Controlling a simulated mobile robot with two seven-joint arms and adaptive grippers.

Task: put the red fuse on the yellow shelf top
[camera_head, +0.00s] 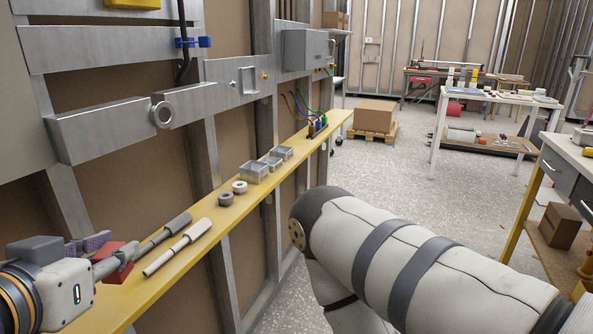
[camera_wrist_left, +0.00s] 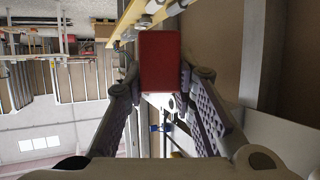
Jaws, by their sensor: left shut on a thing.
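The red fuse (camera_head: 124,254) is a red block held in my left gripper (camera_head: 100,256) at the lower left of the head view. In the left wrist view the red fuse (camera_wrist_left: 160,62) sits between the two ribbed grey fingers (camera_wrist_left: 163,90), which are shut on it. The yellow shelf (camera_head: 300,148) is a long narrow ledge along the wall, running from lower left to the upper middle. The gripper and fuse are at its near end; I cannot tell whether the fuse touches the shelf top. My right gripper is not in view.
Two grey rod-like tools (camera_head: 178,248) lie on the shelf beside the fuse. Farther along are two rings (camera_head: 226,199), small metal boxes (camera_head: 254,171) and coloured connectors (camera_head: 317,126). The wall with metal plates (camera_head: 110,129) stands close behind. One of my arm's white links fills the lower right.

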